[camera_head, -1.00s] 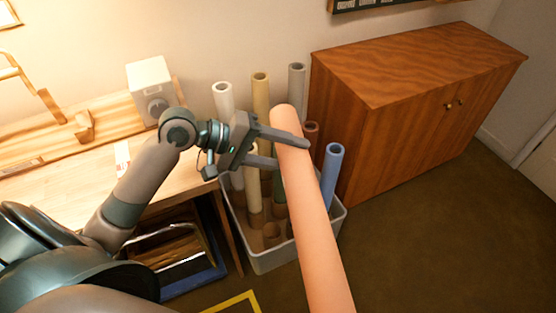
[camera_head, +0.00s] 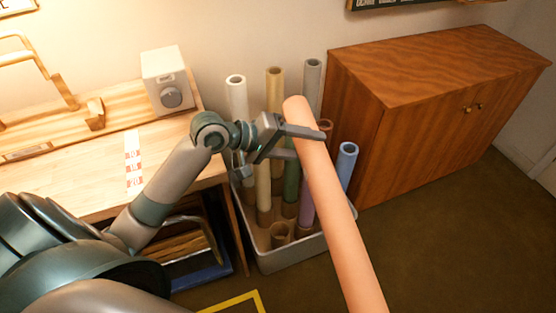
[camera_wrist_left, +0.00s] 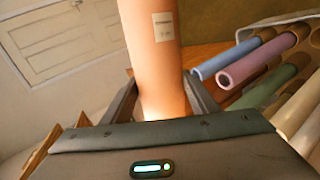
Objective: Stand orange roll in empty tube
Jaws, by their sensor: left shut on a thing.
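The long orange roll (camera_head: 335,215) is held in my left gripper (camera_head: 318,146), which is shut around its upper part. The roll slants, its top end leaning left and its lower end running out of the bottom of the head view. In the left wrist view the roll (camera_wrist_left: 152,60) passes between the fingers and bears a small white label. A grey bin (camera_head: 290,258) stands behind the roll and holds several upright rolls. A short brown empty tube (camera_head: 279,234) stands at the bin's front, with its open top showing. My right gripper is not in view.
A blue roll (camera_head: 346,160) and a white roll (camera_head: 236,95) stand in the bin. A wooden cabinet (camera_head: 430,120) is right of it, a wooden desk (camera_head: 90,170) left. Brown floor (camera_head: 450,250) is clear at the right.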

